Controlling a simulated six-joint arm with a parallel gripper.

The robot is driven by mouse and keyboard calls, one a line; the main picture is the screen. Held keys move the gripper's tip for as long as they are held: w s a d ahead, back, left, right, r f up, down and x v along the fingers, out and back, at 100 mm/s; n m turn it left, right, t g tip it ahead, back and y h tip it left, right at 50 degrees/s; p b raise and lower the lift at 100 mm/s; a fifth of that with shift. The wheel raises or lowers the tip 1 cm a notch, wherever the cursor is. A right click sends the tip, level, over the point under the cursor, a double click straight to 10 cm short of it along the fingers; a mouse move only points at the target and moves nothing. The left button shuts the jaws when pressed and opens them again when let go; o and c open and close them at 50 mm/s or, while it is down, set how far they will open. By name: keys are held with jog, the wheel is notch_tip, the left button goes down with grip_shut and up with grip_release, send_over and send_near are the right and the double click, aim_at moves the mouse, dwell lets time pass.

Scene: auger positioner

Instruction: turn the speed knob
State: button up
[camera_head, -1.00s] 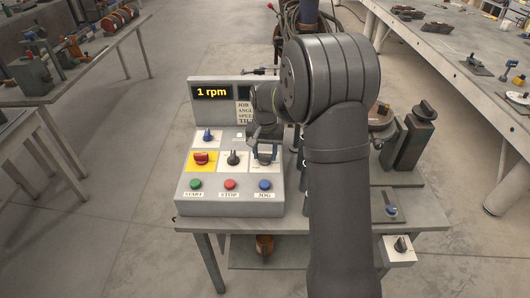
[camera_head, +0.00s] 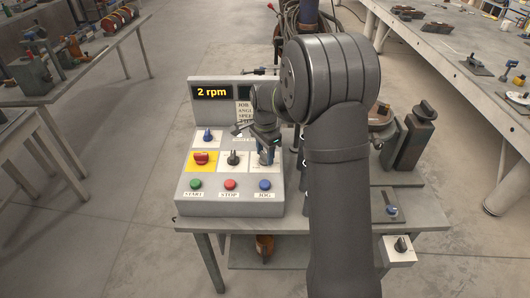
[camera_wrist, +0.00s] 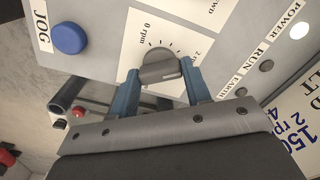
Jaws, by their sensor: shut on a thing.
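The speed knob (camera_wrist: 160,70) is a grey knob on a white plate with tick marks and a "0 rpm" label in the wrist view. My gripper (camera_wrist: 162,82) has its two blue fingers on either side of the knob's bar and is shut on it. In the head view my gripper (camera_head: 266,155) is over the right side of the control box (camera_head: 230,208), above the blue JOG button (camera_head: 265,185), and hides the knob. The display (camera_head: 212,92) reads "2 rpm".
A red knob (camera_head: 201,158) on a yellow plate, a black knob (camera_head: 233,158) and a blue knob (camera_head: 208,135) sit to the left. Green START (camera_head: 196,184) and red STOP (camera_head: 230,184) buttons are in the front row.

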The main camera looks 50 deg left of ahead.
aim_at(265, 155)
jog(key=shift+m, duration=0.6)
jog(key=o, duration=1)
jog(key=shift+r, duration=0.1)
notch_tip(265, 155, up, 17)
jog(key=shift+r, duration=0.15)
dwell(0.3)
notch_tip(265, 155, down, 18)
jog(key=shift+r, duration=0.25)
dwell(0.4)
